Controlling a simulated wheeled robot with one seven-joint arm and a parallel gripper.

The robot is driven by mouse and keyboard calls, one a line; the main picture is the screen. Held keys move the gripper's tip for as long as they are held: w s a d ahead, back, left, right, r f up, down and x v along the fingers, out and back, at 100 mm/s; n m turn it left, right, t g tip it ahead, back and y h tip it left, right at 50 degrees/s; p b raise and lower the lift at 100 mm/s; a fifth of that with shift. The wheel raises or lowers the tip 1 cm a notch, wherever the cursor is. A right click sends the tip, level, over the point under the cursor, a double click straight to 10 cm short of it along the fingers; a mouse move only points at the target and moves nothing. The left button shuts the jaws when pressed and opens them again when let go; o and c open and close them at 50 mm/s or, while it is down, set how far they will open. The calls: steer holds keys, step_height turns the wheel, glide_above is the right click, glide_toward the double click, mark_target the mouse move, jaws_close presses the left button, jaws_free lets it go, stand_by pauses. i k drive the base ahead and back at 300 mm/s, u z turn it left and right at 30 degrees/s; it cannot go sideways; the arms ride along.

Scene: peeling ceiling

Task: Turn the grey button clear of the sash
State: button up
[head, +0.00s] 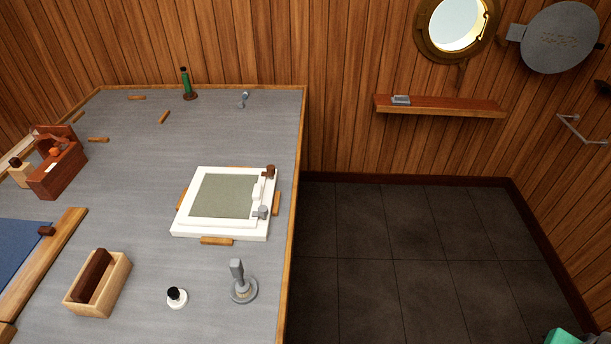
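A white square frame with a grey-green pane, the sash (222,197), lies flat on the grey worktop near its right edge. The small grey button (261,212) is at the frame's lower right side and appears to reach left toward the sash's edge; its exact overlap is too small to tell. A brown button (269,171) sits at the upper right corner. A white upright piece (257,192) stands between the two buttons.
Wooden blocks surround the frame. A grey post on a round base (241,284), a black-topped white knob (176,297) and a wooden box (98,282) stand in front. A red-brown caddy (58,170) is left. Dark tiled floor (400,240) right of the worktop is clear.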

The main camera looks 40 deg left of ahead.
mark_target(262, 211)
steer(key=i, duration=1.5)
steer(key=u, duration=4.75)
steer(key=i, duration=1)
steer(key=z, duration=0.05)
